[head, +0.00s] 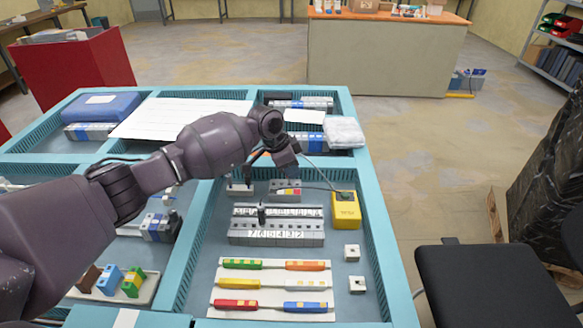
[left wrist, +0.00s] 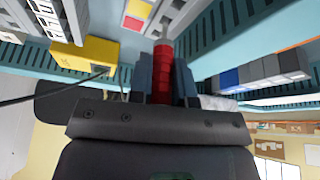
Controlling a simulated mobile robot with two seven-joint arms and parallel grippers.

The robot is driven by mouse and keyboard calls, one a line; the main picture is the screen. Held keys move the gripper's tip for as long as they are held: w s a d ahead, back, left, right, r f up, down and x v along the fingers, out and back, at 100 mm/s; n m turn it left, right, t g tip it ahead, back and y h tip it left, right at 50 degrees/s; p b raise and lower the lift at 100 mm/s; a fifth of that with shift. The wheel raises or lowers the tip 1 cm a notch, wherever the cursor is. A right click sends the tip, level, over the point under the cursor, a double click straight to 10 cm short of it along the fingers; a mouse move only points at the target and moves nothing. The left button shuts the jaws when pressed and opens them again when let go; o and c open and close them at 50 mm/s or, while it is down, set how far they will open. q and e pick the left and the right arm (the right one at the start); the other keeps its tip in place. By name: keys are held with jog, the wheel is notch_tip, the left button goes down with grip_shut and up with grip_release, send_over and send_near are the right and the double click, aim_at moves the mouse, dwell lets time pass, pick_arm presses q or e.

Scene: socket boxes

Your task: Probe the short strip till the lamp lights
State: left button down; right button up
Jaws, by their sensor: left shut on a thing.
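My left gripper (head: 285,165) is shut on a red probe (left wrist: 163,72), which shows between the fingers in the left wrist view. Its thin tip points at a grey block; I cannot tell whether they touch. A short grey block (head: 285,196) with a red and yellow label lies just below the gripper in the head view. A longer grey strip (head: 277,238) with numbered white labels lies nearer, with a black pin (head: 262,213) standing in it. The yellow tester box (head: 346,212) is to the right; it also shows in the left wrist view (left wrist: 97,52). Whether a lamp is lit is unclear.
A white card (head: 270,283) with several coloured connectors lies in front. Two small white socket pieces (head: 352,252) sit at the right. The teal tray wall (head: 384,240) bounds the right side. A cable runs between gripper and yellow box.

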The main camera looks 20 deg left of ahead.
pick_arm(q)
jog(key=shift+f+b, duration=0.35)
jog(key=shift+f, duration=0.65)
dwell(0.6)
jog(key=c, duration=1)
grip_release()
